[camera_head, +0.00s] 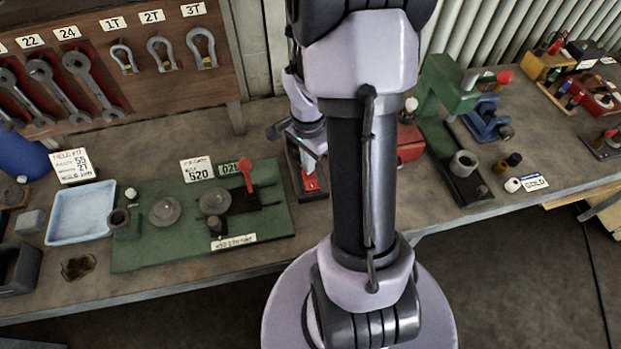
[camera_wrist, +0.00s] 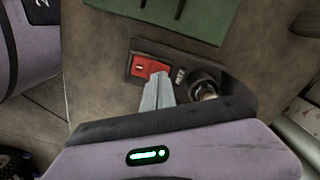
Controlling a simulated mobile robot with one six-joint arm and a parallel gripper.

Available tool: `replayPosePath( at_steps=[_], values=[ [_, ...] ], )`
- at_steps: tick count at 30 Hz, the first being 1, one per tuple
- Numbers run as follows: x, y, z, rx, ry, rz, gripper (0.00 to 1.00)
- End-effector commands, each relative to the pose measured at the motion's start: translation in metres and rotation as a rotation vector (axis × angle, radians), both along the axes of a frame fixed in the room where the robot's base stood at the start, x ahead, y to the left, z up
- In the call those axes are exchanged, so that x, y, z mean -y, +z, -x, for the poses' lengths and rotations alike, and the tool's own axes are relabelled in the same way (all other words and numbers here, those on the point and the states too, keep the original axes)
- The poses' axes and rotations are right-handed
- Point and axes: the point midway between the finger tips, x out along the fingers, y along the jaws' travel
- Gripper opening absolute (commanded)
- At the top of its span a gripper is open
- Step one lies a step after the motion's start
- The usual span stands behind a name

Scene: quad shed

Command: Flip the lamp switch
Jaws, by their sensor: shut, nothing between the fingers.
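The lamp switch is a red rocker (camera_wrist: 148,66) with a white mark, set in a dark base plate in the wrist view. In the head view the red switch (camera_head: 310,184) shows just left of my arm. My gripper (camera_wrist: 160,77) is shut and empty, its grey fingertips at the lower right edge of the rocker; I cannot tell whether they touch it. In the head view my gripper (camera_head: 309,163) points down above the plate. A dark round fitting (camera_wrist: 204,85), possibly the lamp, stands right of a small white label on the same plate. My arm hides part of the plate in the head view.
A green fixture board (camera_head: 130,252) with a red-knobbed lever lies left of the switch. A red block (camera_head: 411,143) and a green press (camera_head: 445,90) stand to the right. A wrench rack (camera_head: 70,75) is at the back left. The bench front edge is close.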

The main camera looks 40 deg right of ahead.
Motion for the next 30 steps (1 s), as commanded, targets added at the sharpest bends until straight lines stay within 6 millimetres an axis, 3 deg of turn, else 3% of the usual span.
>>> replayPosePath(
  at_steps=[30],
  values=[
    [0.000,-0.016,0.000,0.000,0.000,0.000,0.00]
  ],
)
